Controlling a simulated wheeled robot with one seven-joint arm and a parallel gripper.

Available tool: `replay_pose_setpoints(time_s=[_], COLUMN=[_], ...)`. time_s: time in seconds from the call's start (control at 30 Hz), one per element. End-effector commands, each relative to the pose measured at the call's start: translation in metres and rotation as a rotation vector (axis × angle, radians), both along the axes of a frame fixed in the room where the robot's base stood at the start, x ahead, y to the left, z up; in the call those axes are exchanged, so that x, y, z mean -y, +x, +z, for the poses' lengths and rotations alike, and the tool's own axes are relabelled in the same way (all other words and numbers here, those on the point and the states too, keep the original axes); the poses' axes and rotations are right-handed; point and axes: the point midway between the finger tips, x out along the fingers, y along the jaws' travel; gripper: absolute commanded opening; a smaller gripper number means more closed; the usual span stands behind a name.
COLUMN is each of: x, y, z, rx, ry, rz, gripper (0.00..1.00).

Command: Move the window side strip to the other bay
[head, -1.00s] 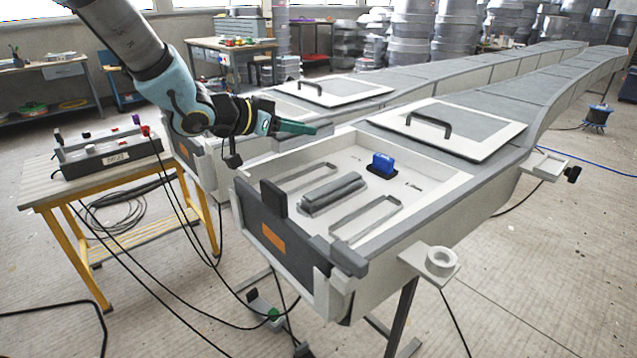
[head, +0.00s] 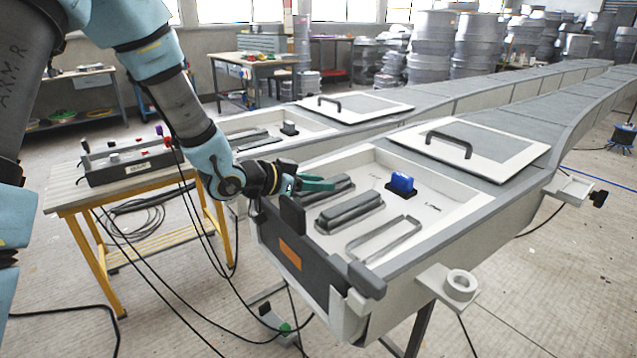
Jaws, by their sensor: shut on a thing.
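My gripper (head: 326,184), with green fingers, is low over the left side of the near bay (head: 455,213). It is shut on a grey ridged strip (head: 342,187), which lies level at or just above the bay floor. I cannot tell whether it touches the floor, and the fingers hide part of it. A second, similar grey strip (head: 350,211) lies beside it in the middle of the bay. A thin rectangular outline (head: 384,238) on the right is empty. The other bay (head: 318,126), farther left, holds a grey strip (head: 252,137).
A blue block (head: 402,184) stands at the near bay's back. Lids with black handles (head: 449,144) lie behind both bays. Cables hang below my arm.

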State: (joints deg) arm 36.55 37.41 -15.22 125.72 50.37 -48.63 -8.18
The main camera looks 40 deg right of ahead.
Motion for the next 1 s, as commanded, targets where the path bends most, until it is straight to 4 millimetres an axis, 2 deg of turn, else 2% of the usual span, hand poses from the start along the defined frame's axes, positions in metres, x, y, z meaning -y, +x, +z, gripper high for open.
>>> replay_pose_setpoints(time_s=[0.07,0.1,0.33,0.7,0.87,1.0], x=[0.001,0.001,0.000,-0.002,-0.027,-0.056], y=[0.000,0.000,0.000,0.001,0.003,0.005], z=[-0.002,-0.001,-0.001,0.004,0.012,0.024], rx=[0.001,0.001,0.001,0.002,0.002,0.004], ry=[-0.004,-0.004,-0.002,-0.002,-0.002,-0.002], rz=[0.000,0.000,0.000,0.001,0.003,0.004], gripper=[0.00,0.40,0.66,0.67,0.67,0.67])
